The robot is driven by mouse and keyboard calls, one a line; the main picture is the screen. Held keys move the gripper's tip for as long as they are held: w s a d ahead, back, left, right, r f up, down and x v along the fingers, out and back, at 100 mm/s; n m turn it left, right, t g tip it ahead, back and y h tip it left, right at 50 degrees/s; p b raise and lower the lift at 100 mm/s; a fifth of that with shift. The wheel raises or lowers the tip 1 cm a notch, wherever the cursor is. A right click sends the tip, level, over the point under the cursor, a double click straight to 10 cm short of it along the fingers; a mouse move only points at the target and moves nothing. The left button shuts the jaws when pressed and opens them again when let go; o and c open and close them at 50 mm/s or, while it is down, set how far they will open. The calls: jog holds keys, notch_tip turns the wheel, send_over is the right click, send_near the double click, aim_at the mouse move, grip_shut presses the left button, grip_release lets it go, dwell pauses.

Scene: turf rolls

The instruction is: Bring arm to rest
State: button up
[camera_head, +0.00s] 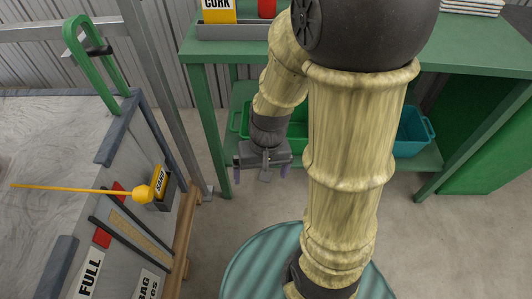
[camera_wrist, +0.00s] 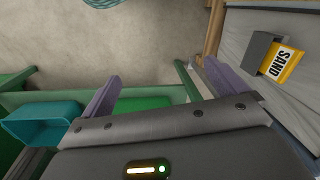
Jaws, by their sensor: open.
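My arm, pale yellow with dark joints, hangs folded in the middle of the head view. My gripper (camera_head: 262,174) points downward in front of the green shelving. Its two purple fingers are spread apart with nothing between them. In the wrist view my gripper (camera_wrist: 165,85) also shows both purple fingers wide apart, with bare floor and green shelf parts beyond. Nothing touches the fingers.
A grey-topped bench (camera_head: 45,135) stands at left, with a yellow stick (camera_head: 80,190) jutting over it and a SAND packet (camera_head: 158,181) in a side holder. A green table (camera_head: 225,50) with bins below, including a teal bin (camera_head: 412,135), stands behind. Concrete floor is clear between them.

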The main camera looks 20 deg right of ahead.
jog(key=r+t, duration=0.1)
jog(key=w+d+r+n, duration=0.1)
jog(key=w+d+r+t+h, duration=0.1)
jog(key=r, duration=0.1)
jog(key=shift+n+t, duration=0.3)
jog(key=shift+r, duration=0.1)
jog(key=w+p+v, duration=0.2)
jog(key=p+v, duration=0.9)
jog(key=w+r+p+v, duration=0.1)
jog(key=w+p+v, duration=0.2)
jog(key=p+v, duration=0.8)
jog(key=w+p+v, duration=0.2)
jog(key=p+v, duration=0.9)
jog(key=p, duration=0.1)
jog(key=shift+w+a+r+p, duration=0.15)
jog(key=shift+a+r+p, duration=0.2)
jog(key=shift+r, duration=0.35)
